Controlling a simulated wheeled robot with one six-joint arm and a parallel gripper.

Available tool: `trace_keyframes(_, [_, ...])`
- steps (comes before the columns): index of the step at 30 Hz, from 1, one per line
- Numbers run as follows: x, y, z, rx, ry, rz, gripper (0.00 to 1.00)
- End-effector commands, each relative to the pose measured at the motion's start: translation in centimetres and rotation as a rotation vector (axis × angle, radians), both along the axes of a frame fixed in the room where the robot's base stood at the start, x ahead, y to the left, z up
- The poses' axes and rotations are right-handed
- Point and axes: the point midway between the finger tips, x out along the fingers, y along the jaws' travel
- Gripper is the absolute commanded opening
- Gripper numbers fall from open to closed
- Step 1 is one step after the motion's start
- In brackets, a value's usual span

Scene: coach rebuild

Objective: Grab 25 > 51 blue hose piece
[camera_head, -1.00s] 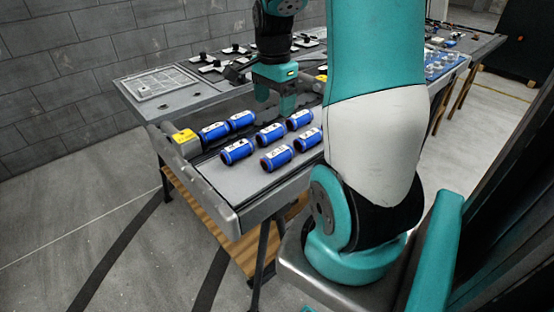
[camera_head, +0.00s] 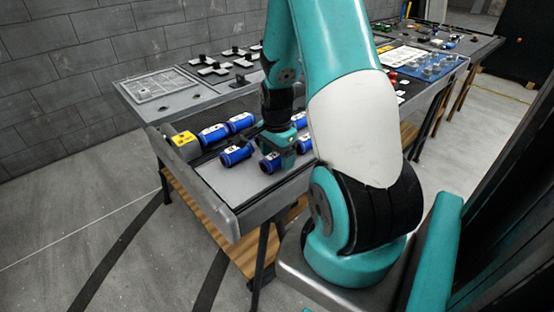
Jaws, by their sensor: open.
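Several blue hose pieces with white labels lie on the grey table tray. One piece (camera_head: 236,155) lies left of my gripper, and two more (camera_head: 213,134) (camera_head: 241,122) lie farther back. My gripper (camera_head: 284,160) is low over the front row, jaws open. A blue piece (camera_head: 270,163) shows right at its fingers, partly covered by them. Whether the fingers touch it or stand around it cannot be told. Other pieces (camera_head: 304,143) (camera_head: 299,120) show to the right. The label text is too small to read, so I cannot tell which piece is 25 > 51.
A raised grey rim (camera_head: 205,185) runs along the tray's left side. White and black parts (camera_head: 213,68) lie at the back. My arm hides the table's middle right.

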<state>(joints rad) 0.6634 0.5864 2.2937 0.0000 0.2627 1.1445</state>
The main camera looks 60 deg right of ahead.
Motion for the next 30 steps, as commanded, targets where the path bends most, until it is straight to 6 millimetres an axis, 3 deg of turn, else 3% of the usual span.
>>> trace_keyframes(4, [0.01, 0.04, -1.30, 0.000, 0.001, 0.001, 0.78])
trace_keyframes(11, [0.04, 0.02, -1.36, 0.000, -0.001, 0.001, 0.76])
trace_keyframes(18, [0.04, 0.02, -1.34, 0.000, -0.001, 0.001, 0.22])
trace_keyframes(30, [0.12, -0.03, -0.56, -0.003, -0.003, 0.001, 0.22])
